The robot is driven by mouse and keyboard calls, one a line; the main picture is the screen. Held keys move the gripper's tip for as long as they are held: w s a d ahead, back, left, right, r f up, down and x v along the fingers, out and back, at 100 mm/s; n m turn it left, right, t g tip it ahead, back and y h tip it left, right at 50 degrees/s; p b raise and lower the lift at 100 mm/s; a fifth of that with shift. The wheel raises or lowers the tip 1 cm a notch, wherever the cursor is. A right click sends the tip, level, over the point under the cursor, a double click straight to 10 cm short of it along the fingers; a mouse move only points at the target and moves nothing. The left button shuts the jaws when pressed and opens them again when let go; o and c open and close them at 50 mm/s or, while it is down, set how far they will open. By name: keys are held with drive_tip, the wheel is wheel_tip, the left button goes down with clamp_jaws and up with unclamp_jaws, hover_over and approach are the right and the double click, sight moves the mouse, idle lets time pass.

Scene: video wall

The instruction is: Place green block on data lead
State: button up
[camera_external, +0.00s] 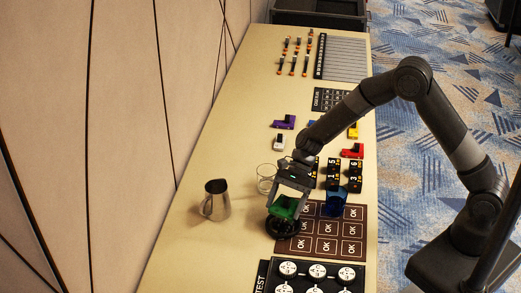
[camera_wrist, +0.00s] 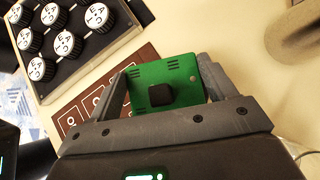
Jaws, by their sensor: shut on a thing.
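The green block (camera_external: 285,207) is a flat green piece between the fingers of my gripper (camera_external: 288,203). In the wrist view the green block (camera_wrist: 180,76) shows a small black square at its middle and dark slots at its corners. My gripper (camera_wrist: 167,85) is shut on it, one finger at each side. In the external view a black round thing (camera_external: 281,226), perhaps the coiled data lead, lies on the table just below my gripper. I cannot tell whether the block touches it.
A brown mat (camera_external: 352,230) with OK squares lies right of my gripper, with a blue holder (camera_external: 335,201) at its edge. A metal pitcher (camera_external: 215,200) and a glass (camera_external: 266,178) stand to the left. A black panel with white knobs (camera_external: 317,271) is in front. Coloured blocks lie behind.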

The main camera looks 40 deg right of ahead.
sight(283, 223)
drive_tip(key=shift+a+f, duration=0.35)
drive_tip(key=shift+f, duration=1.85)
drive_tip(key=shift+f, duration=0.1)
drive_tip(key=o, duration=1.2)
drive_tip(key=shift+c, duration=0.2)
